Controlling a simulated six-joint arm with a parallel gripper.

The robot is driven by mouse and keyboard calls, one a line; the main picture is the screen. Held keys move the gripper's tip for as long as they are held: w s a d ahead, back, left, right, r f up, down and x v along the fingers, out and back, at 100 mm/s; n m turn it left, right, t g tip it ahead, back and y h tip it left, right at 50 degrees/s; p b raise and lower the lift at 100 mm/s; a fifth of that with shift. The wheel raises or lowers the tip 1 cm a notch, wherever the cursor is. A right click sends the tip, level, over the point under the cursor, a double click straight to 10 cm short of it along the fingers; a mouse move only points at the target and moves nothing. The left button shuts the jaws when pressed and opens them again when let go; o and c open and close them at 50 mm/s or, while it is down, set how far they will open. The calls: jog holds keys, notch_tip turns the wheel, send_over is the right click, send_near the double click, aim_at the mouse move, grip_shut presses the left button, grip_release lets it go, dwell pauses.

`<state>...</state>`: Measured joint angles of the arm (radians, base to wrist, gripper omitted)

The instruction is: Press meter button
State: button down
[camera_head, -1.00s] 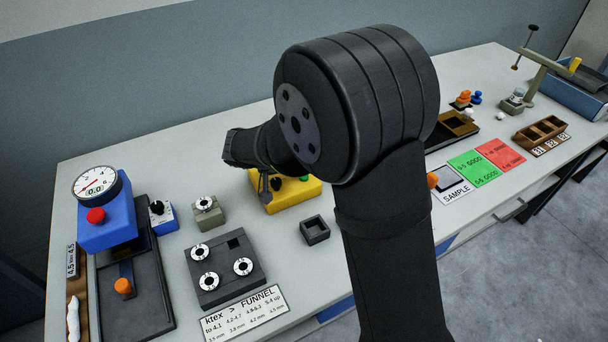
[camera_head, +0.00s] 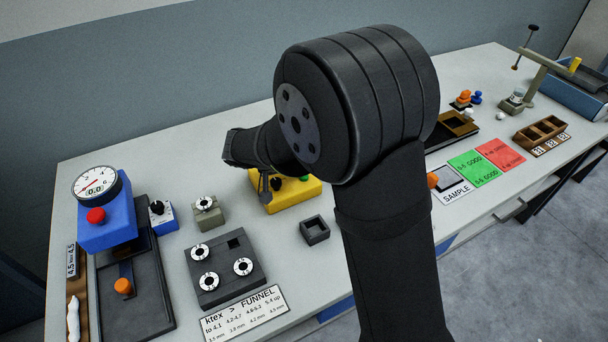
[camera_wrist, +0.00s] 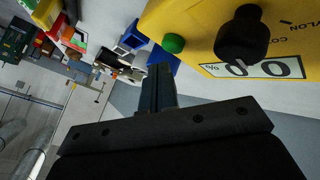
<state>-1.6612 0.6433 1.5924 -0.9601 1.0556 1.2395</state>
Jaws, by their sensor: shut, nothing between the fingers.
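A yellow meter box (camera_head: 290,194) stands near the middle of the bench in the head view, partly behind my arm. It fills the upper right of the wrist view (camera_wrist: 195,24), upside down, with a black knob (camera_wrist: 242,38), a "0.0 %" display (camera_wrist: 255,68) and a green button (camera_wrist: 173,43). The green button also shows in the head view (camera_head: 304,178). My gripper (camera_wrist: 159,70) is shut and empty. Its tips show just below the green button in the wrist view, with a small gap in the picture; I cannot tell the depth between them.
A blue gauge stand (camera_head: 106,228) with a red button (camera_head: 96,216) is at the left. A grey block with white-ringed holes (camera_head: 225,270), a small grey block (camera_head: 208,214) and an open dark box (camera_head: 315,230) stand near the yellow box. Bare bench lies between them.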

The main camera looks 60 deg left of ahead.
jog(key=shift+f, duration=0.2)
jog(key=shift+f, duration=0.25)
jog(key=shift+f, duration=0.45)
dwell(0.9)
jog(key=shift+r, duration=0.9)
jog(key=shift+r, duration=2.5)
jog(key=shift+f, duration=0.1)
